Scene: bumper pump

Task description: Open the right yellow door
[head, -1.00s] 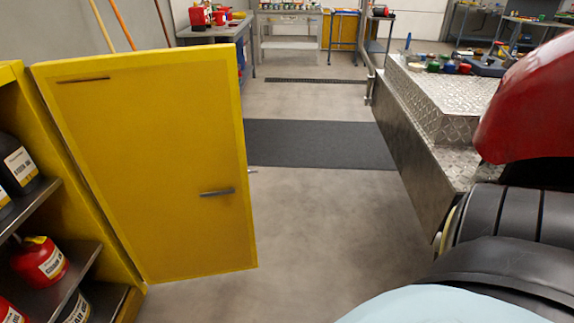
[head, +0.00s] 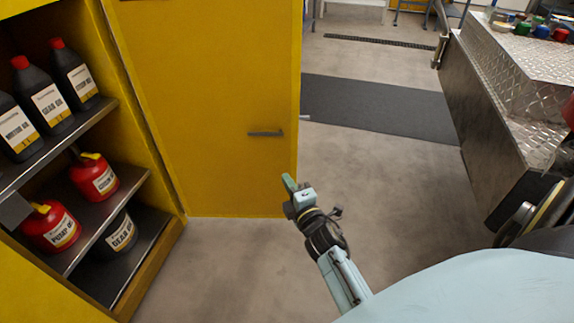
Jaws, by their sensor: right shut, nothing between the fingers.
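The right yellow door (head: 215,90) of the yellow cabinet stands swung wide open, with its dark handle (head: 266,133) low on the face toward me. My right gripper (head: 289,184) is shut and empty. In the picture it shows just below the door's lower right edge; I cannot tell whether it touches the door. My left gripper is not in view.
The cabinet's shelves (head: 80,143) hold black bottles (head: 50,105) and red cans (head: 95,178). A dark mat (head: 380,105) lies on the floor beyond the door. A metal diamond-plate platform (head: 510,70) stands at the right. The floor between is clear.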

